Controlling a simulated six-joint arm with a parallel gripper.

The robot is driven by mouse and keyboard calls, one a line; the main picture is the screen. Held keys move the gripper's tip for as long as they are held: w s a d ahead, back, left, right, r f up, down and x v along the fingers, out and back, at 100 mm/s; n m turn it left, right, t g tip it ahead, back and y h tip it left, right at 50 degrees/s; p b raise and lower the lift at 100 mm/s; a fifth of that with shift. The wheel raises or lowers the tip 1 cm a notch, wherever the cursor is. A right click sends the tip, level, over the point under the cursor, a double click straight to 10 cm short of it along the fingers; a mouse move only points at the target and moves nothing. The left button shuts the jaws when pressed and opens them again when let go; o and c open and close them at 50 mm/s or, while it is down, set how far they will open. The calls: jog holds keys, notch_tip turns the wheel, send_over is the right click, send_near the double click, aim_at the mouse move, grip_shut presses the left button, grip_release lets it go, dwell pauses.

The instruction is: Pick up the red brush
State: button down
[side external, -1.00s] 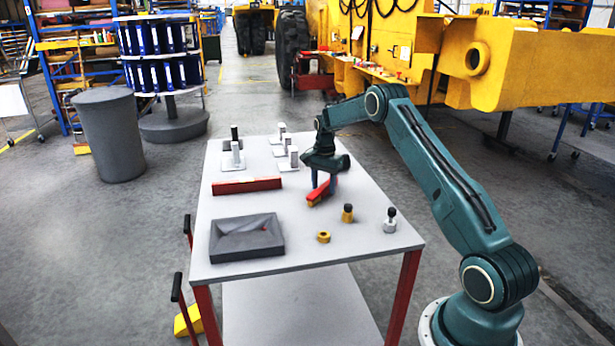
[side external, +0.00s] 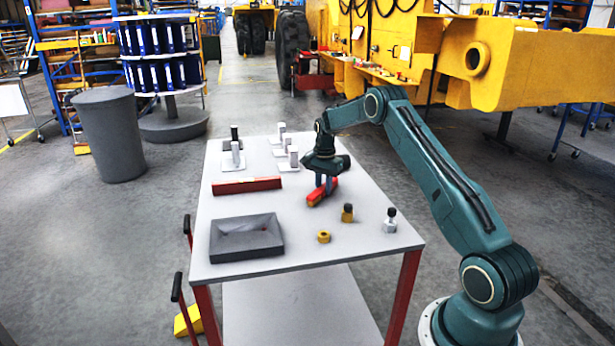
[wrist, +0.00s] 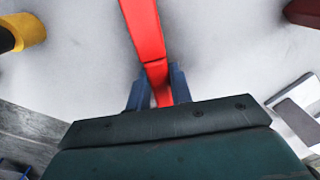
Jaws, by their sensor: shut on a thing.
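The red brush (side external: 319,193) lies at a slant on the right half of the grey table, with a yellowish end toward the front. My gripper (side external: 325,186) points down over its rear part, with the blue fingers on either side of it. In the wrist view the red brush (wrist: 147,38) runs up from between the fingertips of my gripper (wrist: 158,90), which are shut on it. The brush appears to rest on the table.
A dark grey tray (side external: 246,240) sits at the front left, with a red bar (side external: 247,186) behind it. Several metal parts on plates stand at the back. A brass nut (side external: 323,237), a brass plug (side external: 347,213) and a silver plug (side external: 390,221) stand in front.

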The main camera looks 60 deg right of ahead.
jog(key=shift+r, duration=0.15)
notch_tip(320, 180, up, 20)
dwell(0.8)
jog(key=shift+f, duration=0.2)
dwell(0.3)
jog(key=m, duration=0.9)
send_over(340, 193)
notch_tip(340, 193, down, 12)
jog(key=shift+d+f, duration=0.1)
jog(key=shift+f, duration=0.05)
jog(key=shift+f, duration=3.2)
jog(key=shift+f, duration=0.6)
